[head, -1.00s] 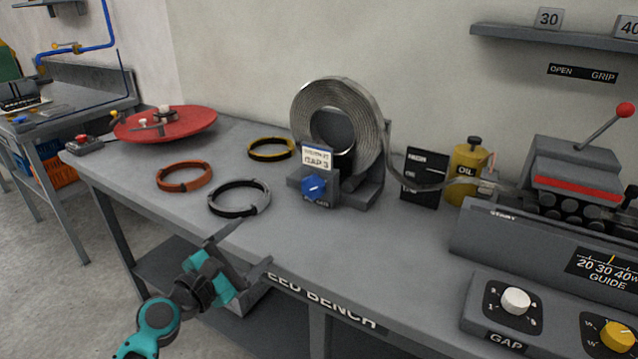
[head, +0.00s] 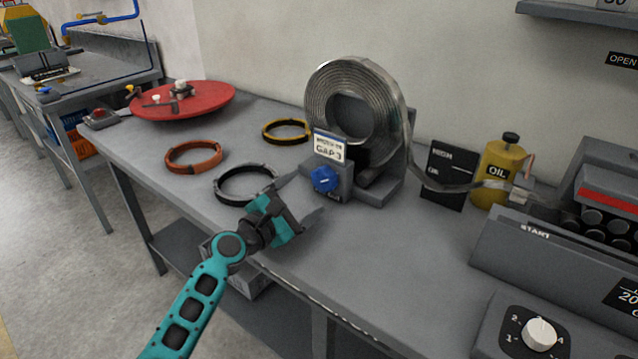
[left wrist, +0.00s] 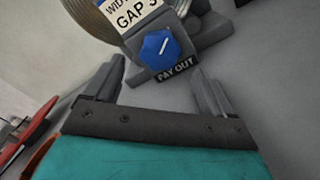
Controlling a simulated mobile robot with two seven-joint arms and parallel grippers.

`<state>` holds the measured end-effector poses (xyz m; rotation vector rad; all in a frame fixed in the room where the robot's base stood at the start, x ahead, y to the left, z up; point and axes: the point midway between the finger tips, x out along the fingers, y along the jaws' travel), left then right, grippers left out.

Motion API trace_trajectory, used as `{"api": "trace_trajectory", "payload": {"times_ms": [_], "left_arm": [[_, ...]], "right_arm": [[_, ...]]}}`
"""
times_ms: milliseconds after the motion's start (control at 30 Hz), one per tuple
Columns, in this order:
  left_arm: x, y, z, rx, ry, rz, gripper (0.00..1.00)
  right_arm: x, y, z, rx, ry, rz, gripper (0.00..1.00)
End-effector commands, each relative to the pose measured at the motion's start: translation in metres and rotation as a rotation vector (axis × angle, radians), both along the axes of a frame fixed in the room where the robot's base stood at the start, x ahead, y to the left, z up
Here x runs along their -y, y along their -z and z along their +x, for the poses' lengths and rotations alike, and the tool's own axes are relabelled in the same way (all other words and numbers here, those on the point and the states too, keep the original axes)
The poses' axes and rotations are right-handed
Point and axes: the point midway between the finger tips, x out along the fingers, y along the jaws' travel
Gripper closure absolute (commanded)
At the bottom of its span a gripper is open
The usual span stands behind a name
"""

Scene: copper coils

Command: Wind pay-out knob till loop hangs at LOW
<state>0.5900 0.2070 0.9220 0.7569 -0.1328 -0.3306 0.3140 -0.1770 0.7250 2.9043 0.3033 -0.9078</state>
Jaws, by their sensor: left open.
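The blue pay-out knob (head: 325,179) is on the front of the grey coil stand, under a card reading GAP 3. In the left wrist view the knob (left wrist: 159,48) has a white pointer line and a PAY OUT label below it. The steel strip coil (head: 352,100) stands upright behind it. Its strip loop (head: 436,188) sags to the right, in front of a dark board (head: 451,168) marked HIGH; its lower marking is hidden. My left gripper (head: 304,200) is open and empty, in front of the knob and apart from it. My right gripper is out of view.
A black ring (head: 245,184), an orange ring (head: 194,157) and a yellow-black ring (head: 287,131) lie left of the stand. A yellow oil can (head: 498,174) stands right of the board. A red disc (head: 181,102) sits at the far left. The bench front is clear.

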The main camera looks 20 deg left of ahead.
Motion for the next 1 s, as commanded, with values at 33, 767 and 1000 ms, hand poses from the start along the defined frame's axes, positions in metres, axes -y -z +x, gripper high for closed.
{"api": "trace_trajectory", "payload": {"times_ms": [33,767,1000], "left_arm": [[0.004,0.000,0.010,0.002,0.001,-0.001,0.16],[0.021,0.000,0.056,-0.001,0.001,0.000,0.16],[0.020,0.000,0.055,-0.001,0.001,0.000,0.39]], "right_arm": [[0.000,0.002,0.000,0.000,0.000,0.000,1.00],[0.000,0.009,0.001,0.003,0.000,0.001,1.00],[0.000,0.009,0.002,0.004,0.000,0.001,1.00]]}}
